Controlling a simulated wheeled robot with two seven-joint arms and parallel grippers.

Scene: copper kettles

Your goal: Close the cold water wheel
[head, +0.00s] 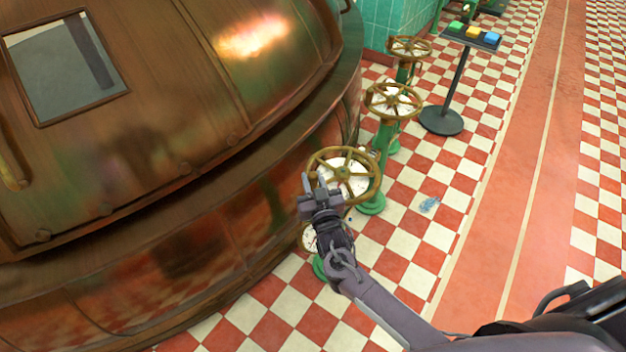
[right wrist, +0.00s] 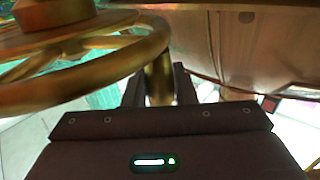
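Several brass handwheels stand on green posts beside the copper kettle. The nearest full wheel (head: 343,173) has a pale dial behind its spokes. My right gripper (head: 308,187) is at the near left side of this wheel's rim. In the right wrist view the brass wheel (right wrist: 90,85) fills the upper left, and part of its rim stands between the two fingers (right wrist: 158,88). The fingers are apart, with small gaps beside the rim; firm contact does not show. No label shows which wheel is cold water. My left gripper is not in view.
The copper kettle (head: 200,200) fills the left, close to my right gripper. Two more wheels (head: 393,101) (head: 409,48) stand farther back. Another dial (head: 308,238) is partly hidden below my wrist.

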